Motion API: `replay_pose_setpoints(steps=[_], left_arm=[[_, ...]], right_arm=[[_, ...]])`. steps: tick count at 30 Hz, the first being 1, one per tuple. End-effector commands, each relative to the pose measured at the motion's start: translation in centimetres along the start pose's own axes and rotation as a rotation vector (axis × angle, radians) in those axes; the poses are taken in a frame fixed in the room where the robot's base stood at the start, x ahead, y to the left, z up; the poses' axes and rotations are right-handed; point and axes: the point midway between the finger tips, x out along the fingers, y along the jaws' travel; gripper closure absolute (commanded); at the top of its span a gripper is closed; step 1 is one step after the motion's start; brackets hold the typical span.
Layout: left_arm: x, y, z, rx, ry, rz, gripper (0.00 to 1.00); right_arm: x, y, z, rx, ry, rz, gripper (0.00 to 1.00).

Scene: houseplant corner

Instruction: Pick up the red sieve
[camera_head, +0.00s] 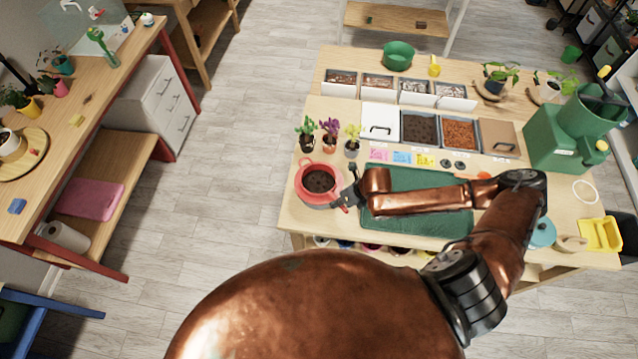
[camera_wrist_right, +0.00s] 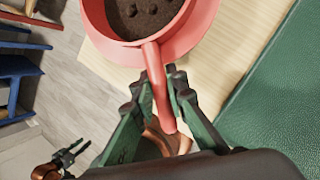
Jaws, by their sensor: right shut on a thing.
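The red sieve (camera_head: 301,184) is round, with dark soil showing inside its rim, at the front left of the potting table. In the right wrist view the red sieve (camera_wrist_right: 103,30) is at the top, and its straight handle points down between my fingers. A wider red rim shows around it; I cannot tell whether that is a separate piece. My right gripper (camera_head: 346,197) is at the sieve's right side. In the wrist view my right gripper (camera_wrist_right: 158,90) is shut on the handle. My left gripper (camera_wrist_right: 72,156) shows small at the lower left, its fingers apart.
A green mat (camera_head: 408,231) lies right of the sieve, under my right arm. Several small potted plants (camera_head: 330,131) stand just behind it. Soil trays (camera_head: 434,113) and a green watering can (camera_head: 553,145) are farther back. The table's front edge is close to the sieve.

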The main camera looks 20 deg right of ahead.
Motion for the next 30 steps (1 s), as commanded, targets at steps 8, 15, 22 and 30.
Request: replay_pose_setpoints(steps=[8,15,22,30], left_arm=[[0.0,0.0,0.0,0.001,0.0,0.0,0.67],[0.0,0.0,-0.1,0.001,0.0,0.0,0.67],[0.2,0.1,-0.1,0.001,0.001,0.001,0.67],[0.5,0.1,-0.1,0.001,0.002,0.001,0.67]], right_arm=[[0.0,0.0,0.1,-0.001,-0.002,0.0,1.0],[-0.3,0.0,0.2,-0.001,-0.002,0.0,1.0],[-2.4,0.5,1.1,-0.004,-0.005,0.0,1.0],[-8.5,1.7,3.8,-0.005,-0.008,-0.003,1.0]])
